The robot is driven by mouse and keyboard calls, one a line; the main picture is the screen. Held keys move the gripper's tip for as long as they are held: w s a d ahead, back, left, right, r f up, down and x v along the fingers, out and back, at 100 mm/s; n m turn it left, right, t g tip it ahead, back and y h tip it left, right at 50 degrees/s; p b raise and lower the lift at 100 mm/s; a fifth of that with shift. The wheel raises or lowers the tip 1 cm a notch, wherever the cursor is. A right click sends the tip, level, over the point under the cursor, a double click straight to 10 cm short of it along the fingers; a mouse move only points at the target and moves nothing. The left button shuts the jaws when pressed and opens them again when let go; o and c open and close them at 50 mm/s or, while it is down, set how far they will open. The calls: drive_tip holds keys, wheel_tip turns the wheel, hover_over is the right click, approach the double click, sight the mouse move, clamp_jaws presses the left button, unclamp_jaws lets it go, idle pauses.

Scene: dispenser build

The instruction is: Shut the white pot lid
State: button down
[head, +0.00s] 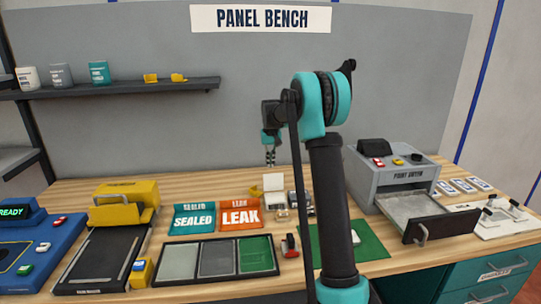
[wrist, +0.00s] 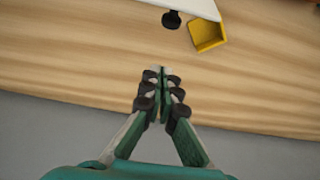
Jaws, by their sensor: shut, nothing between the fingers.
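A small white upright panel (head: 273,182), which looks like the raised lid of the white pot, stands at the back middle of the bench. In the wrist view a white flat piece (wrist: 196,6) with a dark knob (wrist: 171,19) shows at the top edge, partly cut off. It seems to be the same lid. The pot body is hard to make out. My gripper (head: 270,161) hangs above and just behind the panel, apart from it. In the wrist view my gripper (wrist: 162,82) is shut and empty, with bare wood in front of its tips.
A small yellow open box (wrist: 208,35) lies beside the white piece. A yellow-topped machine (head: 125,200) is at left.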

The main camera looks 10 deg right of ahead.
sight(273, 182)
drive_tip(key=shift+s+f, duration=0.3)
drive_tip(key=shift+s, duration=0.3)
drive_tip(key=shift+s+f, duration=0.3)
drive_tip(key=shift+s, duration=0.3)
drive_tip(key=shift+s+f, duration=0.3)
drive_tip(key=shift+s, duration=0.3)
drive_tip(key=shift+s+r, duration=0.1)
